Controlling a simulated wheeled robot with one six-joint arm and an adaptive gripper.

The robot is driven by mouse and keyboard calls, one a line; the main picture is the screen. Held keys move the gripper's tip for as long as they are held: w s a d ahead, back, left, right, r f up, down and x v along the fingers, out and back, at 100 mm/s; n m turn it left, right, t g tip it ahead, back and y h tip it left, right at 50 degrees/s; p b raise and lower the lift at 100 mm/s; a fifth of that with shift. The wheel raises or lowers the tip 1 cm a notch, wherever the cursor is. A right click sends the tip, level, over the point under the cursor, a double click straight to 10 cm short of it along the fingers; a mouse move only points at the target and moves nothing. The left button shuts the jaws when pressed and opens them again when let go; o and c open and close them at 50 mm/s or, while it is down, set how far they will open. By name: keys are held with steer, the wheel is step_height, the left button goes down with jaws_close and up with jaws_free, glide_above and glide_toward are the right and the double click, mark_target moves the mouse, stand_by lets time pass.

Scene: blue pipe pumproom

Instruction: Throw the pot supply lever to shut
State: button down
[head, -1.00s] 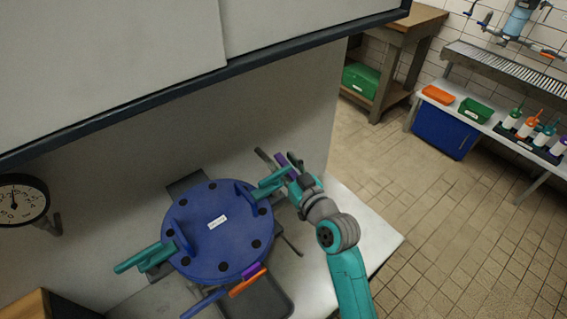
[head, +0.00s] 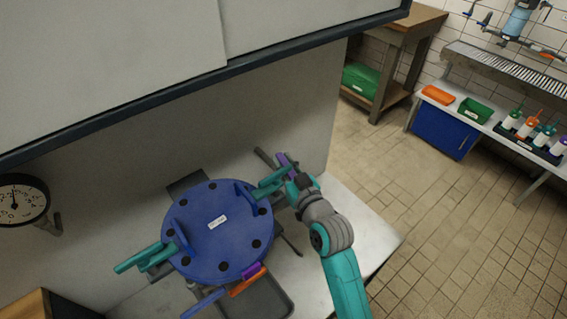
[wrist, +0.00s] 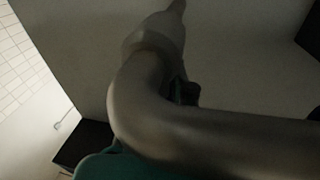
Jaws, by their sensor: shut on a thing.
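The pot has a round blue lid (head: 205,240) with dark bolts and a small white label. A purple lever (head: 284,159) shows at its upper right, by a dark grey pipe end (head: 264,157). My gripper (head: 289,172) is at this lever and is shut on it; my wrist partly hides the grip. Teal clamp handles stand at the lid's right (head: 270,182) and left (head: 140,257). In the wrist view a thick grey bent pipe (wrist: 180,118) fills the middle, very close, and the jaws are not clear.
An orange handle (head: 248,282) and a blue bar (head: 204,302) are at the pot's front, beside a dark tray (head: 262,301). A gauge (head: 20,199) hangs at the left. An overhanging cabinet (head: 110,60) is above. The tiled floor at right is clear.

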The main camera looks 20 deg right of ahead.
steer(key=shift+f+m+h, duration=0.1)
steer(key=shift+m+h, duration=0.3)
steer(key=shift+h, duration=0.2)
steer(key=c, duration=1)
jaws_free()
steer(key=shift+s, duration=0.1)
steer(key=s, duration=1.2)
steer(key=shift+d, duration=0.3)
steer(key=shift+o, duration=0.2)
steer(key=shift+w, duration=0.1)
